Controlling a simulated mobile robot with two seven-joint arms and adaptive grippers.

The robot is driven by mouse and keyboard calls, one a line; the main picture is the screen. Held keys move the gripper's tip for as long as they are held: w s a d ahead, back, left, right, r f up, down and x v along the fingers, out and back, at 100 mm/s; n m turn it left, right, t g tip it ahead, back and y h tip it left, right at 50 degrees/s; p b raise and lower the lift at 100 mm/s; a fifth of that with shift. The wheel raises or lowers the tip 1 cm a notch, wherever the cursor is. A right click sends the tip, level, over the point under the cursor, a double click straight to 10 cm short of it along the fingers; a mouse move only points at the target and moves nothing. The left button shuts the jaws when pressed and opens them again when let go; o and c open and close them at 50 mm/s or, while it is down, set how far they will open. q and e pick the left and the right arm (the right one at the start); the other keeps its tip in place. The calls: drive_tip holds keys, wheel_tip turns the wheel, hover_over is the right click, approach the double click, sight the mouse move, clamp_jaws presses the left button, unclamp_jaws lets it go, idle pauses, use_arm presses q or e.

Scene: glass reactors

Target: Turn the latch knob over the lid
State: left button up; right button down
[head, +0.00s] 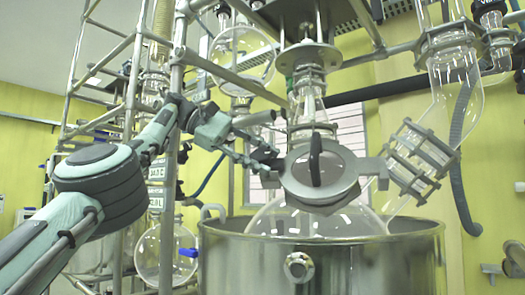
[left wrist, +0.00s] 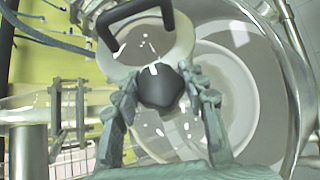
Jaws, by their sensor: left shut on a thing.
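The round lid (head: 338,193) is a metal ring with a clear centre and a black handle (head: 315,160). It sits on the neck of the large glass reactor. In the left wrist view the lid (left wrist: 183,48) is at the top with its black handle (left wrist: 106,32). The black latch knob (left wrist: 160,87) is at the lid's near edge, between the fingers of my left gripper (left wrist: 162,100). In the head view my left gripper (head: 264,160) reaches the lid's left side and largely hides the knob. It is shut on the knob. My right gripper is not in view.
The glass vessel (head: 300,222) stands in a wide steel tub (head: 235,262). A glass column (head: 308,100) rises behind the lid. A clamped glass side pipe (head: 418,160) stands to the right. Metal scaffold poles (head: 130,100) and a round flask (head: 160,255) are near my left arm.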

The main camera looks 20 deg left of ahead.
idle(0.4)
use_arm(q)
drive_tip(key=o, duration=1.2)
drive_tip(key=shift+f, duration=0.1)
